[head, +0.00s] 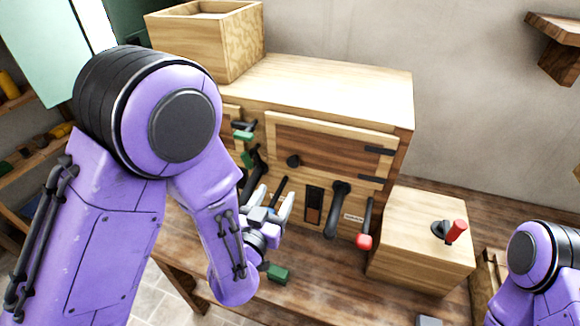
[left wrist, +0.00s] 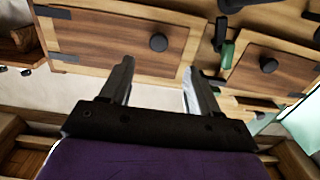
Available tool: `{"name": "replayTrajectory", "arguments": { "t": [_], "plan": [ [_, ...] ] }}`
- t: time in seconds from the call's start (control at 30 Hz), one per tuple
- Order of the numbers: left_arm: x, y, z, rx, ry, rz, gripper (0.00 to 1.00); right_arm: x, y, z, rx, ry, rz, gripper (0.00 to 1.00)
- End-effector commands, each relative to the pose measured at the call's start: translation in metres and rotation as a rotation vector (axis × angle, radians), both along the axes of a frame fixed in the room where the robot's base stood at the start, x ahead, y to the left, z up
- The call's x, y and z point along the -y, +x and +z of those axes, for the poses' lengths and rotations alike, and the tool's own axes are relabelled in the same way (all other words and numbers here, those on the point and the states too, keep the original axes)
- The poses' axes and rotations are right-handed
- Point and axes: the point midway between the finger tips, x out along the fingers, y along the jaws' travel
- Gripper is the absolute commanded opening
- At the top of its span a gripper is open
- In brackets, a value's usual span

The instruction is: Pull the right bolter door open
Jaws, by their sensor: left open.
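The right bolter door (head: 335,145) is a dark wood panel in a pale frame on the front of the wooden bolter cabinet (head: 330,85). It looks closed, with dark hinges on its right and a round black knob (head: 293,161) near its lower left. In the left wrist view the picture is turned over, and the right door (left wrist: 100,45) and its knob (left wrist: 158,42) lie ahead of the fingers. My left gripper (head: 271,200) is open and empty below the knob, apart from it; it also shows in the left wrist view (left wrist: 157,78). My right gripper is outside the views.
Levers hang below the door, one black (head: 338,208) and one red-ended (head: 364,238). A green block (head: 277,274) lies on the bench. A wooden box (head: 425,235) with a red-handled crank stands right. The left door (left wrist: 272,70) has its own knob.

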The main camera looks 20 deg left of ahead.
Motion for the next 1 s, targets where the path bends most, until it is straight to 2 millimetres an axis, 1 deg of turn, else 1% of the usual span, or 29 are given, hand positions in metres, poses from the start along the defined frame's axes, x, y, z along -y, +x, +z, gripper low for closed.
{"name": "replayTrajectory", "arguments": {
  "t": [0.07, 0.17, 0.3, 0.47, 0.5, 0.57, 0.63, 0.73, 0.83, 1.0],
  "plan": [
    [0.002, 0.003, 0.001, 0.022, 0.005, -0.002, 0.61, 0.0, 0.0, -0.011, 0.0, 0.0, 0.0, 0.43],
    [0.001, 0.01, -0.004, 0.025, 0.006, 0.003, 0.61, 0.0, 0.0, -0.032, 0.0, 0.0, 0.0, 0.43],
    [0.0, 0.021, -0.007, 0.023, 0.004, 0.007, 0.61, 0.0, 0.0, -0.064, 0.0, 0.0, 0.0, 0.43],
    [0.003, 0.027, -0.004, 0.02, -0.003, -0.005, 0.61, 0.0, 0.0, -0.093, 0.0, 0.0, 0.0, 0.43],
    [0.003, 0.038, -0.002, 0.018, -0.003, -0.003, 0.61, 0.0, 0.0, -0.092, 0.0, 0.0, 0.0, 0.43],
    [0.003, 0.051, -0.001, 0.018, -0.003, -0.003, 0.61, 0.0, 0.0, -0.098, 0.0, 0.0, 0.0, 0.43],
    [0.004, 0.065, 0.007, 0.012, 0.002, -0.003, 0.61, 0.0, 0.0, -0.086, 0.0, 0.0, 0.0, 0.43],
    [0.004, 0.083, 0.007, 0.011, 0.002, -0.002, 0.61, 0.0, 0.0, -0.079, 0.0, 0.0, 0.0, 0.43],
    [0.005, 0.097, 0.007, 0.012, 0.002, -0.003, 0.61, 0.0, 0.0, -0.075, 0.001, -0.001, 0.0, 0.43],
    [0.005, 0.105, 0.004, 0.012, 0.003, -0.004, 0.61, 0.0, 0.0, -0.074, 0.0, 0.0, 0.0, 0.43]
  ]
}}
